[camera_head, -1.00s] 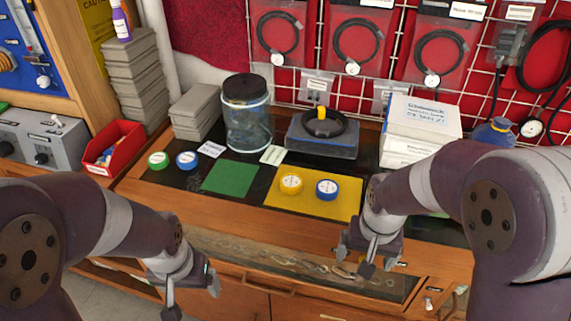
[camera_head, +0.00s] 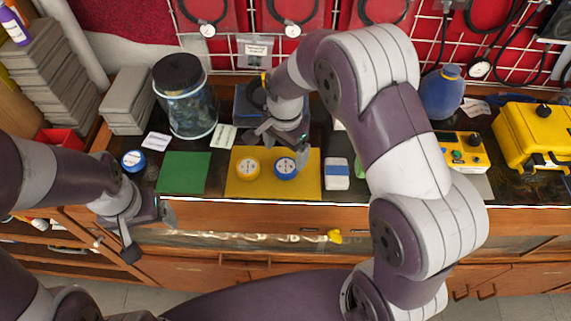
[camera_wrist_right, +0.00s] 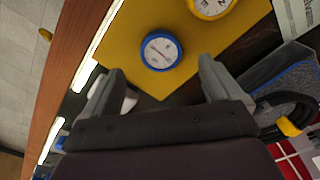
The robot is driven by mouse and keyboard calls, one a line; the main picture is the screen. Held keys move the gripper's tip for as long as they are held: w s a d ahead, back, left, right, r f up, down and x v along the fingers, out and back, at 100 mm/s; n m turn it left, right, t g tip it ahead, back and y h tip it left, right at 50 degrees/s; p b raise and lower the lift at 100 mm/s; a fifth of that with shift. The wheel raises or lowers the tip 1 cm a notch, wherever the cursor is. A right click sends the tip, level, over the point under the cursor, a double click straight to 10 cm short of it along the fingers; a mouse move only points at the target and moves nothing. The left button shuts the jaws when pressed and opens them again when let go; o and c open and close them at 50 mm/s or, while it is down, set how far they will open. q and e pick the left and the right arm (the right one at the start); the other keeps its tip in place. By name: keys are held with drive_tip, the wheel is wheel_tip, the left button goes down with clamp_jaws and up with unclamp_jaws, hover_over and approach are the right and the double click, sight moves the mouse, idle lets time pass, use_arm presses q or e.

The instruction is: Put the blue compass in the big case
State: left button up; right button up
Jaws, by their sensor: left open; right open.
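The blue compass (camera_head: 285,168), round with a white face, lies on the yellow mat (camera_head: 305,188) beside a yellow compass (camera_head: 248,169). It also shows in the right wrist view (camera_wrist_right: 161,50). My right gripper (camera_head: 276,138) is open and empty above the back of the mat, with the blue compass ahead of its spread fingers in the wrist view. A large yellow case (camera_head: 535,135) with a black handle stands at the far right, its lid apparently closed. My left gripper (camera_head: 150,234) is open and empty in front of the bench's left part.
Another blue round item (camera_head: 133,160) lies at the left by a green mat (camera_head: 184,172). A glass jar (camera_head: 187,105) stands behind. A blue-and-white block (camera_head: 337,174) lies right of the yellow mat. A yellow instrument box (camera_head: 460,151) and blue bottle (camera_head: 442,92) stand at the right.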

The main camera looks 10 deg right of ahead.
sight(286, 166)
wheel_tip(286, 166, down, 6)
drive_tip(key=shift+r+p, duration=0.15)
drive_tip(key=shift+p, duration=0.35)
drive_tip(key=shift+w, duration=0.15)
drive_tip(key=c, duration=1.1)
drive_tip(key=shift+c, duration=0.2)
drive_tip(key=shift+r, duration=0.1)
